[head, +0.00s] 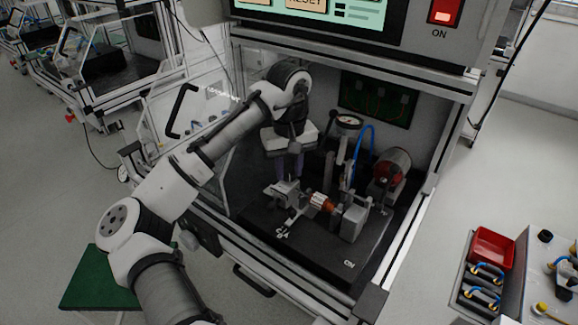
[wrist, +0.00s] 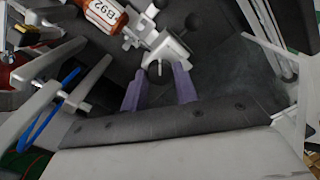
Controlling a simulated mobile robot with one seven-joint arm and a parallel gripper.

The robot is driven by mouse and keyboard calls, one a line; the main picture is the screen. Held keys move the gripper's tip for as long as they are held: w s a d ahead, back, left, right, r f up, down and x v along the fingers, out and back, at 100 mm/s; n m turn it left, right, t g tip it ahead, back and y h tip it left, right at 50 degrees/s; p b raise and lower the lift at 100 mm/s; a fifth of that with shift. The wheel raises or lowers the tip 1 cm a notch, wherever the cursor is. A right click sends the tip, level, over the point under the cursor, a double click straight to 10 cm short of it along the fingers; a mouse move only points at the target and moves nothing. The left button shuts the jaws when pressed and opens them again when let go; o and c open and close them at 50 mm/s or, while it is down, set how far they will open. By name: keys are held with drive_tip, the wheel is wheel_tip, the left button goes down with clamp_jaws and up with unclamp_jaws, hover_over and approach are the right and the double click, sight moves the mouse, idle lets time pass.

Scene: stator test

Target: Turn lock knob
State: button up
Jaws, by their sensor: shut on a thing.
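My gripper (head: 290,172) reaches down into the open test cabinet, over the left end of the fixture. In the wrist view, its two purple fingers (wrist: 158,74) are on either side of a small dark lock knob (wrist: 157,70) on the grey clamp block (wrist: 168,48). The gripper is shut on the knob. The clamp block also shows in the head view (head: 284,190), but the knob is not clear there. The stator (head: 322,202), copper-orange with a white label, lies beside the block; its label reads B92 in the wrist view (wrist: 106,14).
A dial gauge (head: 348,122), a blue hose (head: 364,145) and a red-faced motor (head: 391,167) stand behind the fixture on the black base plate (head: 318,250). The cabinet frame surrounds my arm. A red bin (head: 492,248) is at the right, outside.

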drive_tip(key=shift+r, duration=0.1)
drive_tip(key=m+p, duration=0.3)
drive_tip(key=shift+r+m+p, duration=0.2)
drive_tip(key=shift+m+p, duration=0.15)
drive_tip(key=shift+m, duration=0.05)
drive_tip(key=m+p, duration=0.3)
drive_tip(key=m, duration=0.1)
drive_tip(key=shift+f+m, duration=0.1)
drive_tip(key=shift+m, duration=0.2)
drive_tip(key=m+p, duration=0.1)
drive_tip(key=m, duration=0.3)
drive_tip(key=shift+f+m, duration=0.1)
drive_tip(key=shift+m, duration=2.2)
drive_tip(key=o, duration=1)
drive_tip(key=shift+c, duration=0.2)
